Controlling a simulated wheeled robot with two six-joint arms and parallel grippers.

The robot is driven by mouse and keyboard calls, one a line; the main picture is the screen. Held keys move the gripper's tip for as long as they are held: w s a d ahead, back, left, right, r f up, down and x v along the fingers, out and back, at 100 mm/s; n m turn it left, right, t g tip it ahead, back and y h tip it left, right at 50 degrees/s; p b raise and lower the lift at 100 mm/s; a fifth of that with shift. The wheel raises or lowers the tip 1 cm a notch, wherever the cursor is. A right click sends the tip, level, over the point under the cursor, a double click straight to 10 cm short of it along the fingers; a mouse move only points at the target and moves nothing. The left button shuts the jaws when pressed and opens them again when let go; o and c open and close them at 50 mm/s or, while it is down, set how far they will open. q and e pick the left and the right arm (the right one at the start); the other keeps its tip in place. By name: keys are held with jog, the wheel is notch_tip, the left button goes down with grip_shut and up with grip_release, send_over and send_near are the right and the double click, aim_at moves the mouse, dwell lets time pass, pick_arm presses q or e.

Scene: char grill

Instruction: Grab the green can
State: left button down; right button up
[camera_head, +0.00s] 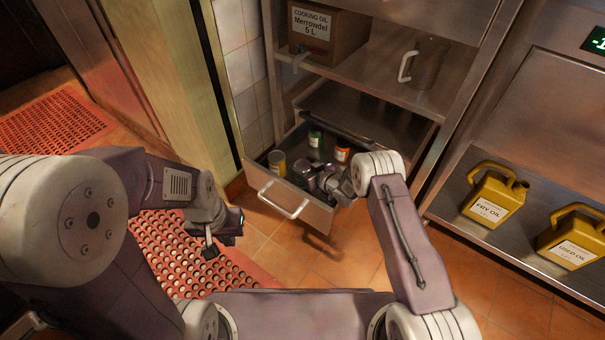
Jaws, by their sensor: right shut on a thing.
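The green can (315,138) stands upright at the back of the open drawer, with a white label band showing. My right gripper (304,171) reaches into the drawer from the right, in front of and below the green can in the picture. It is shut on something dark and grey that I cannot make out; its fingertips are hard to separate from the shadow. My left gripper (218,243) hangs over the red mat, left of the drawer. Its fingers are apart and nothing shows between them.
The drawer (262,182) also holds a yellow can (277,163) at left and an orange can (342,154) at right. Its handle (283,203) faces me. A cooking oil box (322,38) and a jug (427,63) stand above. Yellow oil jugs (494,195) stand at right.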

notch_tip(320, 180, up, 10)
jog(key=p, duration=0.7)
jog(key=shift+r, duration=0.1)
